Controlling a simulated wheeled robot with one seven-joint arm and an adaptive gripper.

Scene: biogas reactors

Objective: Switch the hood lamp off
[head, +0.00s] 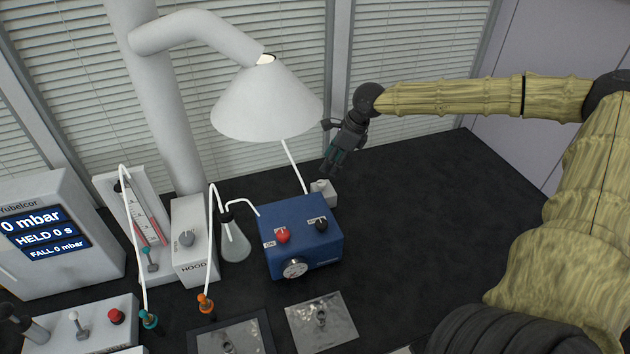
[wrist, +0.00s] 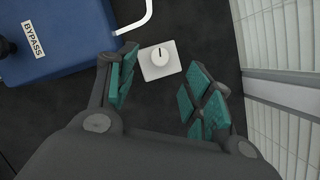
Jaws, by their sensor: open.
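A white conical hood (head: 266,105) hangs over the bench from a thick pipe, with a bright spot at its top. I cannot tell from this whether a lamp inside is lit. A small white box (head: 323,191) stands on the bench by the blue unit's back right corner. In the wrist view it is a white square plate (wrist: 150,73) with a round white knob (wrist: 159,55), whose dark mark points up in the picture. My gripper (head: 331,170) is open and empty just above it. In the wrist view the knob lies between and beyond the fingertips (wrist: 162,78), apart from them.
The blue unit (head: 290,225) with red and black knobs stands beside the box. Bench on the right is clear; blinds (head: 415,50) rise behind.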

